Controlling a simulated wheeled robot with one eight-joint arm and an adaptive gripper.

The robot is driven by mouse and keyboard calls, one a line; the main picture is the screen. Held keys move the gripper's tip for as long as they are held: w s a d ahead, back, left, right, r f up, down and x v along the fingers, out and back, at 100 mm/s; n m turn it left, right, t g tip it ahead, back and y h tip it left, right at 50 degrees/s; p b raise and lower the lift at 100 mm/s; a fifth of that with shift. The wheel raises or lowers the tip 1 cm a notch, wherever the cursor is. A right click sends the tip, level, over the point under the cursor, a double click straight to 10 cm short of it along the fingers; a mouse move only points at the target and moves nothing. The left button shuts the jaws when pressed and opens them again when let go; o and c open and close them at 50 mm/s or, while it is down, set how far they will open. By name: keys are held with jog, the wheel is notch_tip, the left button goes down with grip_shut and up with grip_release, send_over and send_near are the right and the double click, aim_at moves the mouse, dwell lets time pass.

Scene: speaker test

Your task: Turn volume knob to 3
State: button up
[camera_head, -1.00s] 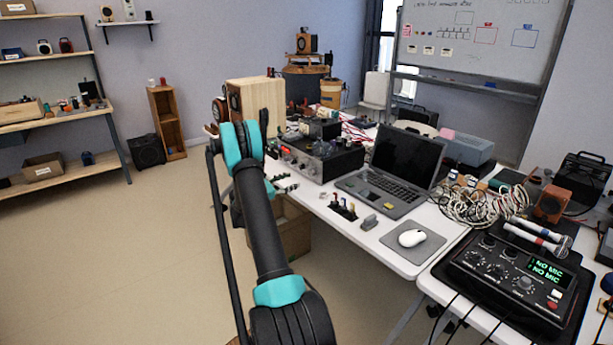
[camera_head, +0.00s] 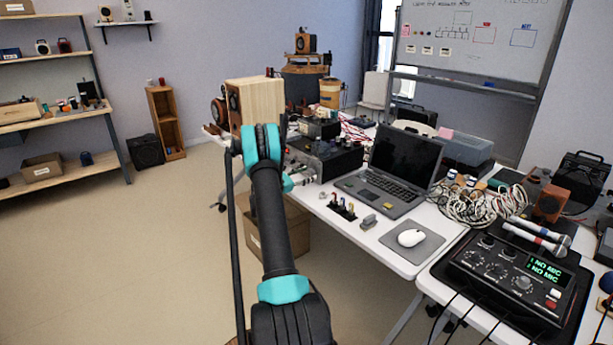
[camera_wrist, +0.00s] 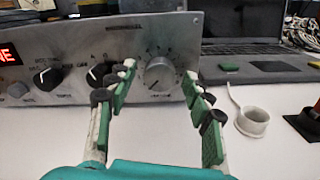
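The amplifier (camera_head: 345,160) stands on the white table, left of the laptop. In the wrist view its silver front panel (camera_wrist: 125,32) carries a large silver knob (camera_wrist: 159,74) and two black knobs to its left (camera_wrist: 98,75) (camera_wrist: 47,77). Small lettering around the knobs is too blurred to read surely. My gripper (camera_wrist: 158,82) is open, with green and black finger pads. The silver knob appears between the fingertips, the left finger partly over the nearer black knob. I cannot tell whether either finger touches the silver knob. In the head view my arm hides most of the gripper.
The laptop (camera_head: 392,172) stands right of the amplifier. A white ring-shaped item (camera_wrist: 252,121) lies right of my gripper in the wrist view. A mouse (camera_head: 411,238) and a mixer (camera_head: 510,280) are nearer on the tables. A cardboard box (camera_head: 277,225) stands below the table.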

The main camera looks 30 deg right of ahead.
jog(key=c, duration=1)
jog(key=m, duration=0.3)
jog(key=shift+m, duration=0.4)
jog(key=m, duration=0.4)
jog(key=shift+m, duration=0.3)
jog(key=m, duration=0.3)
jog(key=shift+f+m, duration=0.1)
jog(key=shift+m, duration=2.1)
